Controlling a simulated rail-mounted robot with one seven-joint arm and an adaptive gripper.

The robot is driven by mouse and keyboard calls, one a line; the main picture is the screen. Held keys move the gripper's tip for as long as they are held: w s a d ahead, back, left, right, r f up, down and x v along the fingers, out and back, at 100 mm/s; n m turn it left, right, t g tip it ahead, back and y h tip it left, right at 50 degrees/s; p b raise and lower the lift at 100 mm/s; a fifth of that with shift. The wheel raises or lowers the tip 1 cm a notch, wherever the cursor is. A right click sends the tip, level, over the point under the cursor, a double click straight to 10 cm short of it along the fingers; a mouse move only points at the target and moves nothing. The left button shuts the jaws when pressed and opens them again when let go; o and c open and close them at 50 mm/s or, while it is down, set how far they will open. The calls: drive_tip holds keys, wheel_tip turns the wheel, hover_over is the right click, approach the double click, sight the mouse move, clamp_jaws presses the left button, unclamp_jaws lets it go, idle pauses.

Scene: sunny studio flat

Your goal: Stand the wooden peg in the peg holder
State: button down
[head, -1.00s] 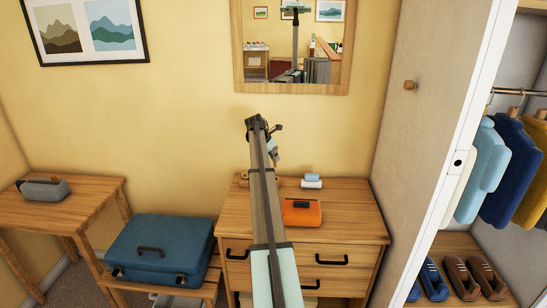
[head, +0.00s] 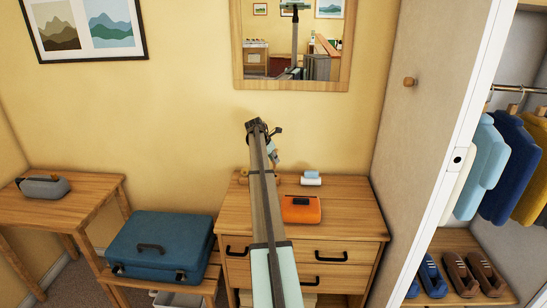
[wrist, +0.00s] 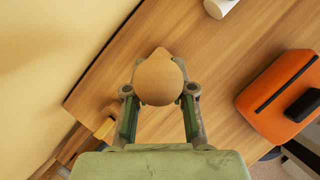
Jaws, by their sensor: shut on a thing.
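The wooden peg (wrist: 158,82) shows end-on in the wrist view as a rounded wooden head between my fingertips. My gripper (wrist: 160,98) is shut on it, above the dresser top. In the head view my gripper (head: 274,157) hangs over the back of the dresser, partly hidden by my arm; the peg is not clear there. A small wooden piece (wrist: 105,129) by the left finger in the wrist view may be the peg holder, but I cannot tell. In the head view a wooden piece (head: 243,178) shows just left of my arm at the dresser's back edge.
An orange case (head: 301,210) lies on the dresser (head: 345,215), with a white and light-blue item (head: 311,179) behind it. The dresser's right side is clear. The wall with its mirror (head: 346,60) is close behind; an open wardrobe door (head: 420,120) stands at right.

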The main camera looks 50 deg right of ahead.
sight(273, 163)
drive_tip(key=shift+f, duration=1.55)
drive_tip(key=shift+f, duration=0.1)
idle(0.5)
drive_tip(key=shift+f, duration=2.1)
idle(2.6)
drive_tip(key=shift+a+f, duration=0.1)
drive_tip(key=shift+f, duration=0.1)
idle(0.8)
